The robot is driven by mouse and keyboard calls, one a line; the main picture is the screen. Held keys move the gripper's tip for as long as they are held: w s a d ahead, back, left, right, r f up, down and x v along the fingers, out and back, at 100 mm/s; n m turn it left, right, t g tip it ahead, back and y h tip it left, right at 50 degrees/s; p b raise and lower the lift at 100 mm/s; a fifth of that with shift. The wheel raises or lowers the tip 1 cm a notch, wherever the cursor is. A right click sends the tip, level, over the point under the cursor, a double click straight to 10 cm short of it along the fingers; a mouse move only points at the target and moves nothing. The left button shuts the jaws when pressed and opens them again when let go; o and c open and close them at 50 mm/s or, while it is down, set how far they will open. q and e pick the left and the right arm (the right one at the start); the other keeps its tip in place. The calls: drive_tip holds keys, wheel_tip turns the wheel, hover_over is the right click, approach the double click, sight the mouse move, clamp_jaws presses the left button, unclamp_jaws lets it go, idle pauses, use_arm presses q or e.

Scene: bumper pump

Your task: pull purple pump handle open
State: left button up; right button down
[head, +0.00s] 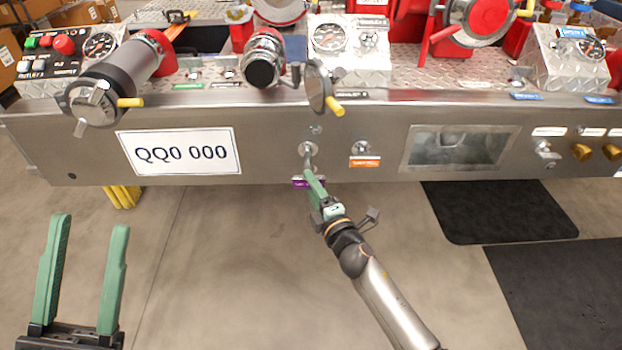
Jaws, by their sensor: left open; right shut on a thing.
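The purple-labelled pump handle (308,156) is a small metal pull on the front of the steel bumper, left of the middle of the head view. Its purple label (301,183) is on the bumper's lower edge, partly behind my gripper. My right gripper (309,176) reaches up from below and is shut on the handle. The green fingers hide part of the handle's lower end. My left gripper (87,225) is open and empty at the lower left, well below the bumper and apart from it.
The steel bumper (275,165) spans the view, with a white number plate (180,152). An orange-labelled handle (363,149) sits just right of the purple one. Capped pipes, gauges and red fittings stand above.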

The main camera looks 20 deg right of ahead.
drive_tip(key=shift+s+a+f, duration=0.15)
drive_tip(key=c, duration=0.9)
unclamp_jaws()
drive_tip(key=shift+c, duration=0.2)
drive_tip(key=o, duration=0.5)
drive_tip(key=shift+c, duration=0.2)
drive_tip(key=shift+s, duration=0.1)
drive_tip(key=s+d+p, duration=0.1)
drive_tip(key=s, duration=1.1)
drive_tip(key=shift+d, duration=0.3)
drive_tip(key=shift+s, duration=0.1)
